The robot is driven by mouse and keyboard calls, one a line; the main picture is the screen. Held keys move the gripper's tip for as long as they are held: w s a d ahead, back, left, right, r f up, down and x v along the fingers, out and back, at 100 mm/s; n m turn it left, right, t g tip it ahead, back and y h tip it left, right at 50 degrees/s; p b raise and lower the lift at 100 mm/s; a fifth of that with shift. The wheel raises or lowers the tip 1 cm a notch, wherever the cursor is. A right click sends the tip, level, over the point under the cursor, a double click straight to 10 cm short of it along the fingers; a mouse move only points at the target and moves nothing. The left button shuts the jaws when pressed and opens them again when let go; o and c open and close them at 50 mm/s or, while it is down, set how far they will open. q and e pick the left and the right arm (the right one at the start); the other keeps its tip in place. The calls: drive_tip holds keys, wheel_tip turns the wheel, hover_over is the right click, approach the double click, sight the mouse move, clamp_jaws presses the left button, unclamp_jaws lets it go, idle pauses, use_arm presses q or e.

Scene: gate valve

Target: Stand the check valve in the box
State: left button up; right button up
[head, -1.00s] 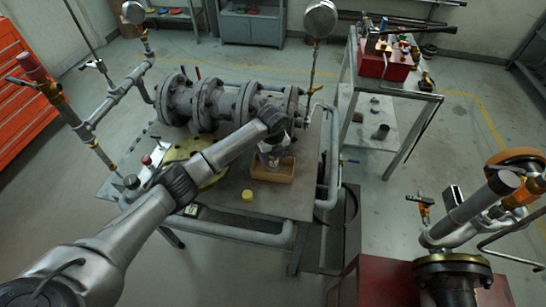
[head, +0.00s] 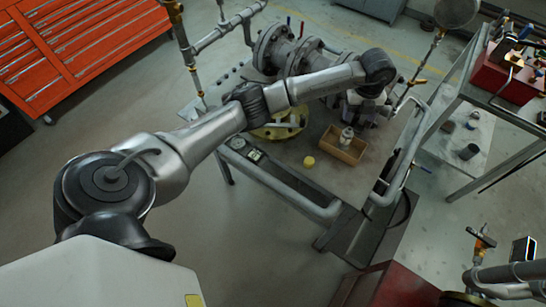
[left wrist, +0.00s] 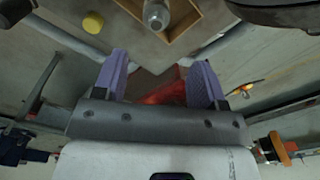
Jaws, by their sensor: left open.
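The wooden box (head: 345,154) sits on the metal table in the head view. The check valve (head: 347,136), a small silver metal body, is inside it and looks upright. In the left wrist view, the check valve (left wrist: 157,14) shows end-on at the top edge, inside the box (left wrist: 192,30). My left gripper (head: 362,112) is behind and above the box in the head view. In the left wrist view its two purple fingers (left wrist: 160,80) are spread wide with nothing between them, apart from the valve.
A yellow cap (head: 309,161) lies on the table left of the box, near a yellow round flange (head: 278,128). The flanged pipe (head: 285,50) runs behind my arm. A grey tube frame (head: 405,150) borders the table on the right.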

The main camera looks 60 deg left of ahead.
use_arm(q)
drive_tip(key=s+d+f+m+t+h, duration=0.15)
drive_tip(key=d+h, duration=0.25)
drive_tip(key=d, duration=0.5)
drive_tip(key=d+f+m+t+h, duration=0.25)
drive_tip(key=d+h, duration=0.25)
drive_tip(key=d, duration=0.5)
drive_tip(key=s+d+r+n+t+h, duration=0.3)
drive_tip(key=s+d+r+t+h, duration=0.1)
drive_tip(key=d+r+t+h, duration=0.25)
drive_tip(key=s+a+f+n+t+y, duration=0.2)
drive_tip(key=s+a+f+n+y, duration=0.3)
drive_tip(key=n+y, duration=0.5)
drive_tip(key=s+a+f+n+t+y, duration=0.3)
drive_tip(key=s+a+n+y, duration=0.4)
drive_tip(key=n, duration=0.5)
drive_tip(key=s+d+f+g, duration=0.1)
drive_tip(key=s+f+g, duration=0.3)
drive_tip(key=s, duration=0.6)
drive_tip(key=s+f+g+h, duration=0.1)
drive_tip(key=s+f+g, duration=0.4)
drive_tip(key=s+g, duration=0.3)
drive_tip(key=s, duration=0.3)
drive_tip(key=shift+s+d+f+n, duration=0.2)
drive_tip(key=shift+d+n, duration=0.1)
drive_tip(key=shift+d, duration=0.05)
